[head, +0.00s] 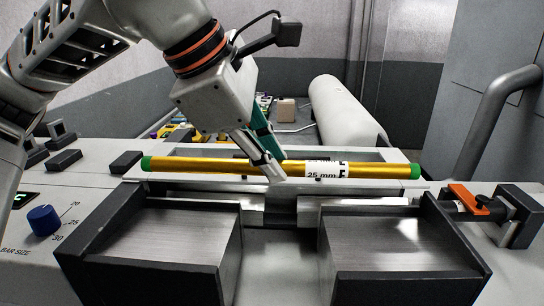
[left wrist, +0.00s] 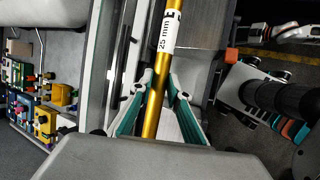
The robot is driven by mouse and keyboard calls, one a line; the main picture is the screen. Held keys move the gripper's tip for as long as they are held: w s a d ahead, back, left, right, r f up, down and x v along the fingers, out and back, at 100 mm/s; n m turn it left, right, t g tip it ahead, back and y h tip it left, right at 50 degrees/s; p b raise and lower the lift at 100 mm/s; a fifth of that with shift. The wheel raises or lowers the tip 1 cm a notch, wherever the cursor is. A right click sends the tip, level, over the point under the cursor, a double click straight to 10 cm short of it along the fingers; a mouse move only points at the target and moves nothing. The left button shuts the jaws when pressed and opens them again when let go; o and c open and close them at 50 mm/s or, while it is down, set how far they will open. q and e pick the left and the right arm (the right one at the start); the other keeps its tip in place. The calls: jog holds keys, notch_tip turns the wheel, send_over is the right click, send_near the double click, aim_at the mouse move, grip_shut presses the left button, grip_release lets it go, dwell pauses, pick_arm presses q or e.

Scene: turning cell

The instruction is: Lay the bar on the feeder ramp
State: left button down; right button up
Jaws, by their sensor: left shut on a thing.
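The bar (head: 215,165) is a long golden rod with green ends and a white "25 mm" label right of its middle. My left gripper (head: 268,165) comes down from above and is shut on the bar near its middle. In the left wrist view the bar (left wrist: 155,95) runs between the two teal-lined fingers (left wrist: 158,85). The feeder ramp (head: 400,240) has two steel plates with dark side walls and a gap between them. The bar is level, lying crosswise over the ramp's far end. I cannot tell whether it touches anything below. My right gripper is not identifiable in either view.
A blue bar-size knob (head: 43,220) is on the panel at left. An orange-topped clamp-like part (head: 467,198) is right of the ramp. A white roll (head: 345,115) lies behind. The ramp plates are bare.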

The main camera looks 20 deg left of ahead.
pick_arm(q)
jog(key=shift+s+f+b, duration=0.1)
jog(key=shift+f+b, duration=0.25)
notch_tip(320, 180, down, 2)
jog(key=shift+b, duration=0.7)
jog(key=shift+f, duration=0.35)
notch_tip(320, 180, down, 6)
jog(key=b, duration=0.5)
jog(key=shift+f, duration=0.25)
pick_arm(e)
notch_tip(320, 180, down, 6)
jog(key=a, duration=0.1)
jog(key=shift+s+a+f, duration=0.15)
jog(key=shift+a, duration=0.1)
jog(key=shift+r, duration=0.3)
